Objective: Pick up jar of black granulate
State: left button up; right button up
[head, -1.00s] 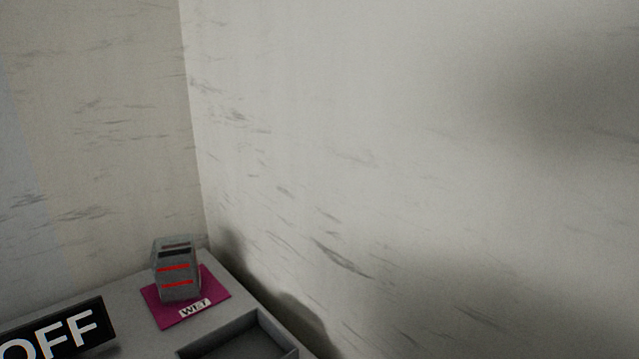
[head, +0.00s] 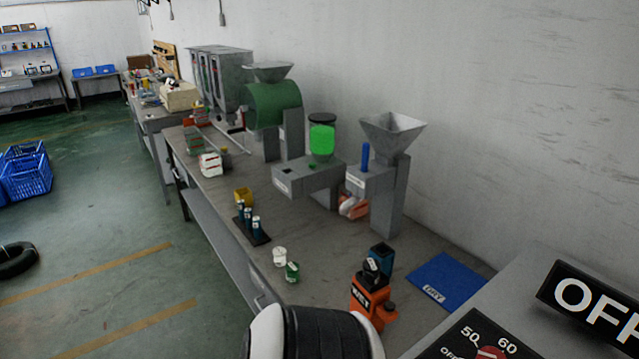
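I cannot pick out a jar of black granulate for certain in the head view. Two small jars stand on the long grey bench (head: 330,235), a white one (head: 279,257) and a green one (head: 292,272) close beside it. Their contents are too small to make out. Behind them, several dark blue cylinders with pale tops (head: 247,222) stand upright on a dark tray. To the right of the jars is an orange item marked WET (head: 362,300), with a dark blue and black piece above it. Neither gripper shows. A white and black arm part of mine fills the bottom centre.
A blue mat marked DRY (head: 446,281) lies at the right of the bench. Grey hopper machines (head: 390,150) and a green drum machine (head: 273,105) stand along the wall. A grey unit with an OFF sign (head: 595,300) is at lower right.

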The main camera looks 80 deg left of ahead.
aim_at(371, 268)
jog(key=u, duration=2.25)
